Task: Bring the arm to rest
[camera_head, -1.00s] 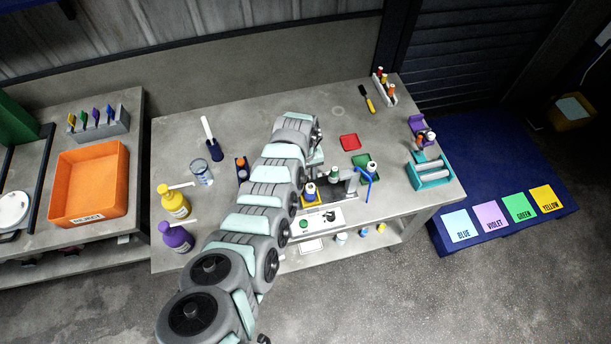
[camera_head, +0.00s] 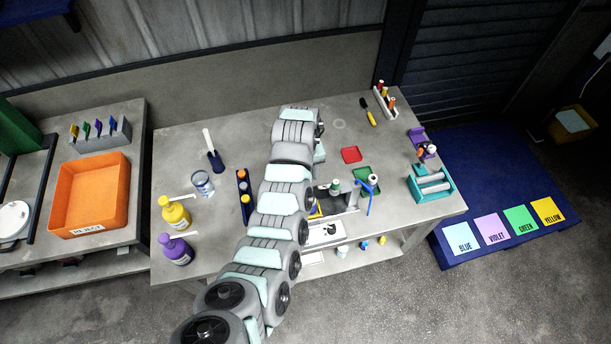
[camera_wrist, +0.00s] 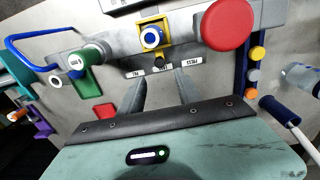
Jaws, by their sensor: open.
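My gripper shows in the wrist view (camera_wrist: 161,85) as two grey fingers standing apart with nothing between them. In the head view my arm reaches over the middle of the workbench (camera_head: 260,126); the fingers are not clear there. In the head view my arm partly hides the column.
On the left stand a beaker (camera_head: 203,185), a yellow bottle (camera_head: 175,212) and a purple bottle (camera_head: 175,249). A dark rack (camera_head: 242,184) sits close beside my arm.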

